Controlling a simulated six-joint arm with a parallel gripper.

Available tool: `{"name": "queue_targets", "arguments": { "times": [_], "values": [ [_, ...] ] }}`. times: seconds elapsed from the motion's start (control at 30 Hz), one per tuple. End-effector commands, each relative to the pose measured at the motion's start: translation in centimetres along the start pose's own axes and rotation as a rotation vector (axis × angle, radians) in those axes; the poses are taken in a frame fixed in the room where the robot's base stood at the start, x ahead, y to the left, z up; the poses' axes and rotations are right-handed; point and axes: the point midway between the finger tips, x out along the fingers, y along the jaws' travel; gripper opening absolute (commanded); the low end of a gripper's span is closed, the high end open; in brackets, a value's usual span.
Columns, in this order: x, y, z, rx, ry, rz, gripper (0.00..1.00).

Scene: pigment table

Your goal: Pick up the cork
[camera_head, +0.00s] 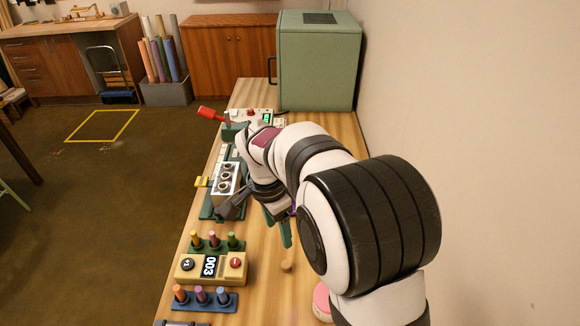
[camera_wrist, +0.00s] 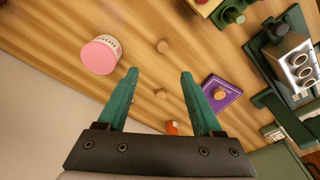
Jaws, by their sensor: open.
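Two small round tan pieces that look like corks show in the wrist view. One cork-like piece (camera_wrist: 162,46) lies on the wooden table just beyond my fingertips. The other (camera_wrist: 161,94) appears between my two teal fingers, below them on the table. I cannot tell which is the cork. In the head view one tan piece (camera_head: 287,266) stands on the table in front of my fingers; the other seems hidden by my arm. My gripper (camera_wrist: 159,72) is open and empty, pointing down at the table.
A pink round tub (camera_wrist: 100,55) stands left of the fingers in the wrist view. A yellow counter box (camera_head: 211,266) stands left in the head view.

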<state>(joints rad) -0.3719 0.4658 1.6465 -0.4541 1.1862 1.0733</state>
Motion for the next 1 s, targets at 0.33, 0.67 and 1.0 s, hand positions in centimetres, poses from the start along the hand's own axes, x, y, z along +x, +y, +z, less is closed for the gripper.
{"name": "queue_targets", "arguments": {
  "times": [0.33, 0.67, 1.0],
  "values": [
    [8.3, -1.0, 0.1, 0.023, 0.009, 0.004, 0.67],
    [13.9, -0.6, -0.2, 0.024, 0.008, 0.002, 0.67],
    [16.5, -0.7, -0.3, 0.023, 0.009, -0.002, 0.67]
  ]
}}
